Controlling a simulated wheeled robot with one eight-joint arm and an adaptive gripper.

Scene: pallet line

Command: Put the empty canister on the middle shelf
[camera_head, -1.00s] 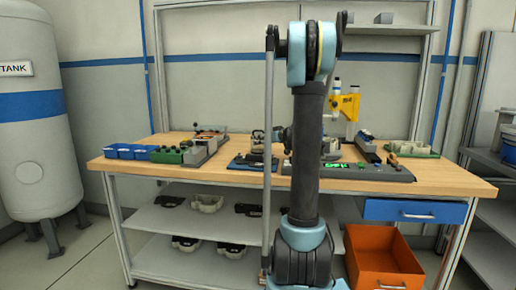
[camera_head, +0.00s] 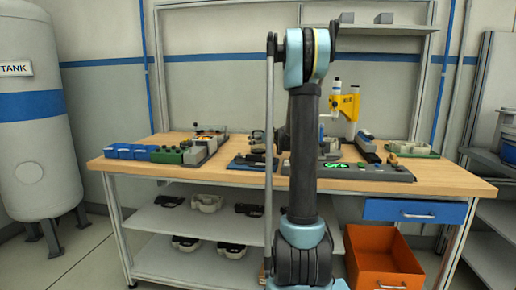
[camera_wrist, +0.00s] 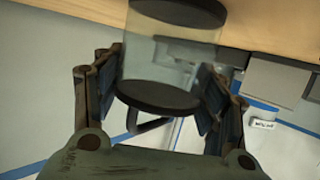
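The canister (camera_wrist: 172,62) shows in the wrist view as a clear cylinder with a dark cap at each end. It looks empty. My gripper (camera_wrist: 160,100) has a finger on either side of it near its lower cap, and both appear to press on it. In the head view my own arm hides the gripper and the canister. The workbench has shelves under its top: an upper one (camera_head: 150,219) with several small dark and pale parts, and a lower one (camera_head: 205,267) with a few more. I take the upper one as the middle shelf.
The wooden bench top (camera_head: 245,182) carries blue bins (camera_head: 130,152), a green-and-grey fixture, a yellow stand (camera_head: 346,106) and a lit panel. A blue drawer (camera_head: 415,211) and an orange bin (camera_head: 382,268) are at right. Free room shows on the shelves' front parts.

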